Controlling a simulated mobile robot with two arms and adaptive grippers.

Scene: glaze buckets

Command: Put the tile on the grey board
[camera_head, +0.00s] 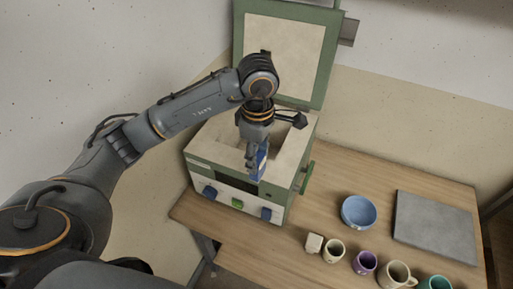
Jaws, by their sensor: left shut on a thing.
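My left gripper (253,157) points down over the front part of the open kiln and is shut on a thin blue tile (262,158). The fingers cover part of the tile. I cannot tell whether the tile touches the kiln. The grey board (436,228) lies flat and bare on the right part of the table, well apart from the gripper. My right gripper is not in view.
The green and cream kiln (229,162) stands at the table's left, its lid (285,54) raised behind. A blue bowl (359,212) sits left of the board. A small cream block (314,243), purple cup (365,262), cream mug (397,275) and green cup (436,283) stand in front.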

